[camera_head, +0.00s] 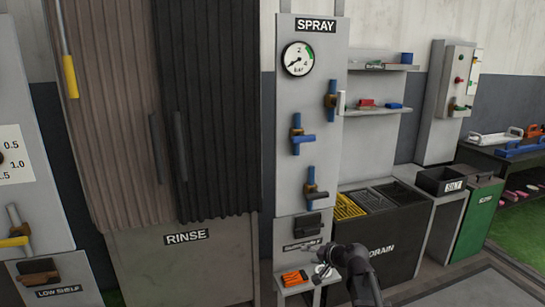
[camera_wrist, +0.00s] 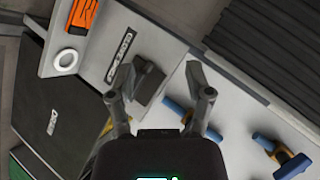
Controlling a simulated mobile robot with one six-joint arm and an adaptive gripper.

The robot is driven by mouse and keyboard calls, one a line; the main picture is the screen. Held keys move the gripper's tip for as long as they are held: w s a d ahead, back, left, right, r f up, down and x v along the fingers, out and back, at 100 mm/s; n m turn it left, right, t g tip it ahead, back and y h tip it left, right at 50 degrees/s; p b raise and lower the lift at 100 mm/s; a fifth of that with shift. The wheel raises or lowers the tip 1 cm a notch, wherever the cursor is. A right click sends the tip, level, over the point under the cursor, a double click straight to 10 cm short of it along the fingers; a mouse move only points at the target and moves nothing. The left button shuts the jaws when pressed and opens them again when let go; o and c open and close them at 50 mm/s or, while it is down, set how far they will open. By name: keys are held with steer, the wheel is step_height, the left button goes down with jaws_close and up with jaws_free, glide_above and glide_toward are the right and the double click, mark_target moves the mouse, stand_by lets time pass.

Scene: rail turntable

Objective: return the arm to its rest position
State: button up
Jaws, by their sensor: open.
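My gripper (camera_head: 322,270) is low in front of the spray panel (camera_head: 287,190), beside the small shelf at its foot. In the wrist view my gripper (camera_wrist: 160,75) has its two fingers spread apart with nothing held between them. A dark block (camera_wrist: 150,83) on the panel shows between the fingertips; I cannot tell how far behind them it is. The same dark block shows in the head view (camera_head: 303,224). My dark arm reaches in from the bottom of the head view.
An orange item (camera_head: 294,277) lies on the low shelf; a white ring (camera_wrist: 66,62) is near it. Valves with blue handles (camera_head: 303,142) stick out from the panel. The drain cabinet (camera_head: 385,240) stands close on the right, the rinse curtain (camera_head: 215,110) on the left.

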steer(key=s+d+f+n+g+h, duration=0.1)
steer(key=s+f+n+g+h, duration=0.15)
steer(key=s, duration=0.45)
steer(key=s+d+f+n+g+h+p, duration=0.1)
steer(key=s+d+f+g+h, duration=0.15)
steer(key=s, duration=0.45)
steer(key=s+d+f+n+g+h, duration=0.1)
steer(key=s+f+g+h, duration=0.25)
steer(key=s, duration=0.35)
step_height(320, 180, up, 26)
steer(key=p, duration=2.5)
steer(key=shift+s+f+y, duration=0.15)
steer(key=shift+f+y, duration=0.1)
steer(key=shift+y, duration=0.1)
steer(key=shift+a, duration=0.1)
steer(key=shift+c, duration=0.6)
steer(key=shift+a, duration=0.1)
